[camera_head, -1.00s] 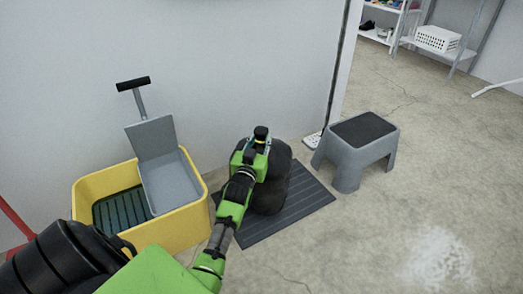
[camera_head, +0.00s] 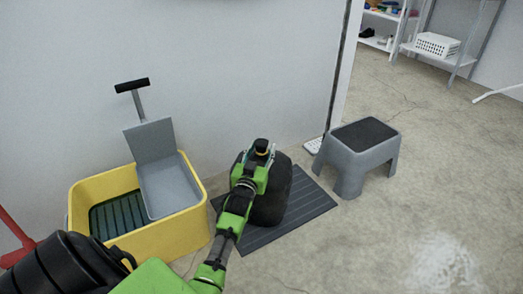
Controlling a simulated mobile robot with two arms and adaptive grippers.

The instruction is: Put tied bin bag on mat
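The tied bin bag (camera_head: 276,192) is black and bulging, and stands upright on the dark ribbed mat (camera_head: 306,207) by the wall. My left gripper (camera_head: 262,153) is at the top of the bag, with its fingers on either side of the tied black neck. The fingers look closed around the neck. My green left arm hides the bag's lower left side and part of the mat. My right gripper is not in view.
A yellow mop bucket (camera_head: 178,237) with a grey wringer (camera_head: 168,183) stands left of the mat. A grey step stool (camera_head: 358,158) stands just right of it. A metal shelf with a white basket (camera_head: 437,44) is far back. The floor at right is clear.

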